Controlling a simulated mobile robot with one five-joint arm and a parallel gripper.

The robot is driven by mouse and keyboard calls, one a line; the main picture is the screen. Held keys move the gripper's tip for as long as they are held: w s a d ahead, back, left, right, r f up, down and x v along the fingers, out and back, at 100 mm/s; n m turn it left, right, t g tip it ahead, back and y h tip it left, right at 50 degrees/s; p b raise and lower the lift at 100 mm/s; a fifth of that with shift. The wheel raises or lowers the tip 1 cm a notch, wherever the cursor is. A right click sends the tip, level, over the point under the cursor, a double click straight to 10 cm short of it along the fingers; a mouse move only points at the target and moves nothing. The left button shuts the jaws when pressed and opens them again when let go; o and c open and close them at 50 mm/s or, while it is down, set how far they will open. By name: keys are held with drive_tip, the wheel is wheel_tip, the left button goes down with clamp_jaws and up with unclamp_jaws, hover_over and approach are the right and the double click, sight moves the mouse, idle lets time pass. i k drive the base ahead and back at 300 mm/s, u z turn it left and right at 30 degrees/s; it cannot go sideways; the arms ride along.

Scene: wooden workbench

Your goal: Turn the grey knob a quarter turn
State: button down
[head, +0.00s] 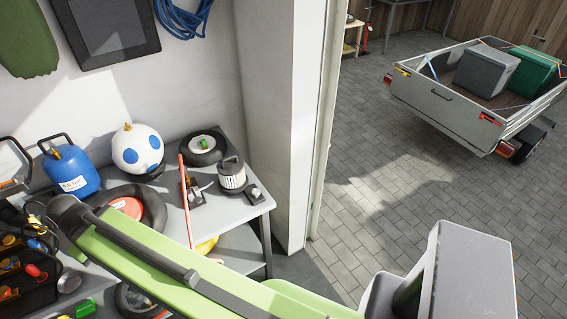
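I cannot make out a grey knob for certain. A small grey round piece (69,282) sits at the lower left, beside a dark organizer. A small dark block with a pale round spot (254,193) lies near the right end of the grey bench shelf. Either is too small to identify surely. My green arm crosses the lower part of the view from the lower right to the left and covers part of the bench. My gripper's fingers do not show, so its opening and its distance from either piece are hidden.
A blue gas bottle (70,170), a white ball with blue spots (137,149), a black wheel (203,147) and a grey-white cylinder (232,175) crowd the bench. A red bar (185,200) stands near its front. A white pillar (270,120) rises right of it.

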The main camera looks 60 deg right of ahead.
sight(255, 193)
drive_tip(key=z, duration=1.1)
drive_tip(key=k, duration=0.7)
drive_tip(key=u, duration=0.2)
drive_tip(key=i, duration=0.65)
drive_tip(key=z, duration=0.65)
drive_tip(key=k, duration=1.05)
drive_tip(key=z, duration=0.05)
